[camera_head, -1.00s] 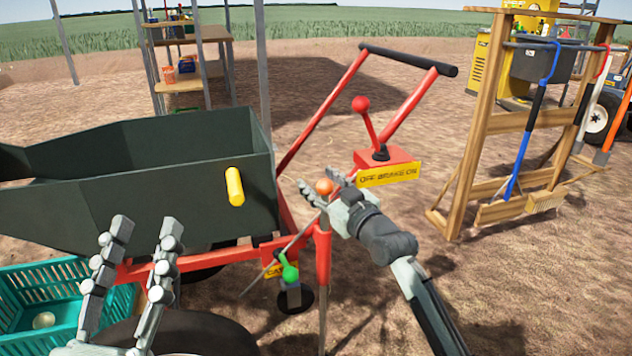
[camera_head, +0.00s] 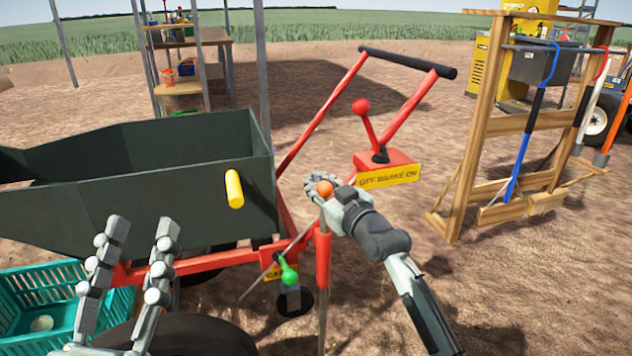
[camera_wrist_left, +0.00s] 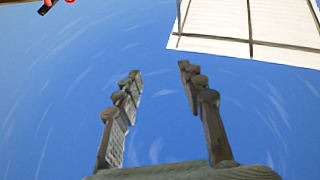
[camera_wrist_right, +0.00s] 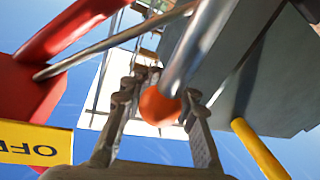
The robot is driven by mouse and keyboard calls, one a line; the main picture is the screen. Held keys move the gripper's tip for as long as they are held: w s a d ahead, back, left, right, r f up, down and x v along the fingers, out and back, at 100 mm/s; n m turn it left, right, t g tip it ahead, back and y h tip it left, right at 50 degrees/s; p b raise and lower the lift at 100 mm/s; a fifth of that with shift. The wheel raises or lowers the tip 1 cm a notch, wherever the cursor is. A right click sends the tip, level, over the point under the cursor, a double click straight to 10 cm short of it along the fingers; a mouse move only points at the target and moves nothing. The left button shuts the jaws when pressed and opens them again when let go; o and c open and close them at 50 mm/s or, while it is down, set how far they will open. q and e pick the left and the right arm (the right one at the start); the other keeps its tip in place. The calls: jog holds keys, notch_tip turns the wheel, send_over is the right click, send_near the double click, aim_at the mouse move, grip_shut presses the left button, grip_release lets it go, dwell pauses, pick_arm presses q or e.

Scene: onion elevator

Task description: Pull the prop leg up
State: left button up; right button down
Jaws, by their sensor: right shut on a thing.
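The prop leg is a thin grey rod (camera_head: 322,308) standing upright in a red sleeve on the cart frame, with an orange knob (camera_head: 324,188) on top. My right gripper (camera_head: 321,186) is shut on the orange knob from the right. In the right wrist view the knob (camera_wrist_right: 158,106) sits between the two fingers (camera_wrist_right: 160,95), with a grey rod running up from it. The lower end of the leg is cut off by the picture's bottom edge. My left gripper (camera_head: 142,231) is open and empty, beside the cart's hopper; its spread fingers also show in the left wrist view (camera_wrist_left: 160,75).
The dark green hopper (camera_head: 130,190) with a yellow handle (camera_head: 234,188) stands at left. A red brake lever (camera_head: 364,120) and push handle (camera_head: 410,62) are behind the knob. A green-knobbed lever (camera_head: 289,275) and small wheel (camera_head: 295,302) are beside the leg. A teal crate (camera_head: 40,292) is front left.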

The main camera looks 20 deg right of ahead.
pick_arm(q)
jog(key=w+a+f+g+y+p, duration=0.15)
jog(key=f+g, duration=0.25)
jog(key=f, duration=0.4)
jog(key=w+a+f+g+y+p, duration=0.1)
jog(key=a+f+g+y+p, duration=0.25)
jog(key=f, duration=0.35)
jog(key=s+a+f+n+g+y+p, duration=0.2)
jog(key=s+a+f+g+y+p, duration=0.25)
jog(key=s+a+f+g, duration=0.75)
notch_tip(320, 180, down, 9)
jog(key=a+p, duration=0.1)
jog(key=p, duration=0.1)
jog(key=shift+a+f+p, duration=0.2)
jog(key=shift+a+p, duration=0.1)
jog(key=shift+p, duration=0.1)
